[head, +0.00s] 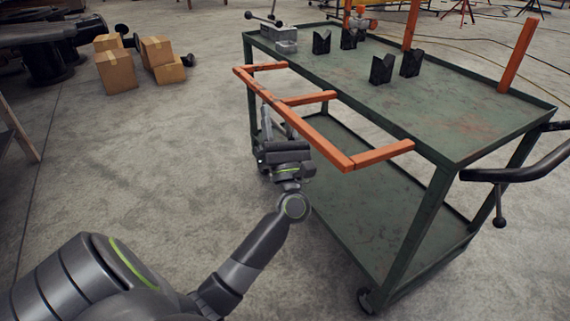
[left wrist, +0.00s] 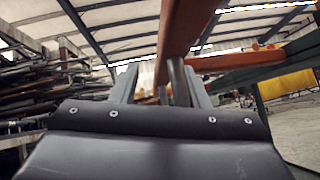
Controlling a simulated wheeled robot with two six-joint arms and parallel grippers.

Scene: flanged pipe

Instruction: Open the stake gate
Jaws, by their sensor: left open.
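The stake gate (head: 315,135) is an orange frame along the near side of the green cart (head: 440,135). It has one long rail and three short bars reaching toward the cart's deck edge. My left gripper (head: 266,122) is open, just below the long rail near its middle. In the left wrist view the open fingers (left wrist: 160,88) point up toward the orange rail (left wrist: 186,30), which passes overhead. A short grey post (left wrist: 178,82) shows between the fingers, close to the right one. I cannot tell whether the fingers touch anything. My right gripper is out of view.
Black V-shaped blocks (head: 382,68) and a grey clamp-like device (head: 285,38) stand on the deck. Orange stakes (head: 517,55) rise at its far side. A black handle (head: 520,170) sticks out at the right end. Cardboard boxes (head: 117,71) lie on the floor at left.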

